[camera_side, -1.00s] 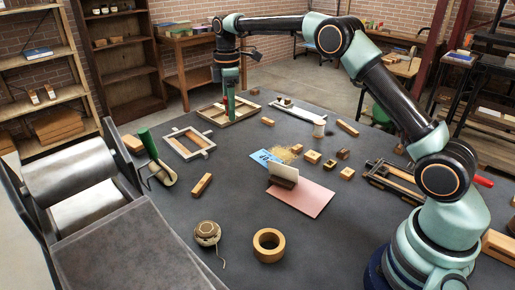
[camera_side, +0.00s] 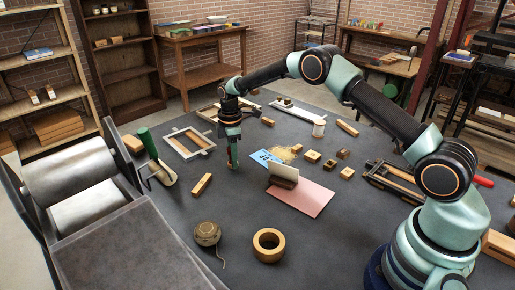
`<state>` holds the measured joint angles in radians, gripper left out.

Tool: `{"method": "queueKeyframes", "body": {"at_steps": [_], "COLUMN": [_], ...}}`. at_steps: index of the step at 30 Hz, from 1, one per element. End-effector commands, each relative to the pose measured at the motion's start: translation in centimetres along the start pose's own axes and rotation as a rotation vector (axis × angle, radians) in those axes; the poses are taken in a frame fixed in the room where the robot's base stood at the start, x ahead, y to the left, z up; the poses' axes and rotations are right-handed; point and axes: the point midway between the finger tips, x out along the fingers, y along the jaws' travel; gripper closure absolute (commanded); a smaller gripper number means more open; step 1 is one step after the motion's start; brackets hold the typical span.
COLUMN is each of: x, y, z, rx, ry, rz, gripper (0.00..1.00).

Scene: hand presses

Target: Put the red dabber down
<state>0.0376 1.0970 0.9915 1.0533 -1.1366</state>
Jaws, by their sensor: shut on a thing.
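The fingers hide the rest of the dabber. The fingertips are close to the table top; I cannot tell whether the dabber touches it.
A wooden block (camera_side: 201,184) lies to the lower left, and a light frame (camera_side: 188,143) lies to the left. A tape ring (camera_side: 269,245) lies in front.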

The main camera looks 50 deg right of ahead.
Motion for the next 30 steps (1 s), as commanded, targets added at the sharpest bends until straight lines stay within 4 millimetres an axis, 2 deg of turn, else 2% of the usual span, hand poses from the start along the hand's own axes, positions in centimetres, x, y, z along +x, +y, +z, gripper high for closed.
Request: {"method": "queueKeyframes", "body": {"at_steps": [2, 13, 14, 15, 16, 26, 30], "x": [0.7, 1.1, 1.1, 1.1, 1.1, 1.0, -0.1], "y": [0.0, 0.0, 0.0, 0.0, 0.0, 0.0, 0.1], "z": [0.0, 0.0, 0.0, 0.0, 0.0, 0.0, 0.0], "rx": [0.000, 0.000, 0.000, 0.000, 0.000, 0.000, 0.000], "ry": [0.000, 0.001, 0.000, 0.001, 0.000, 0.000, 0.001], "rz": [0.000, 0.001, 0.001, 0.001, 0.001, 0.001, 0.002], "gripper": [1.00, 1.00, 0.56, 0.41, 0.30, 0.30, 0.30]}}
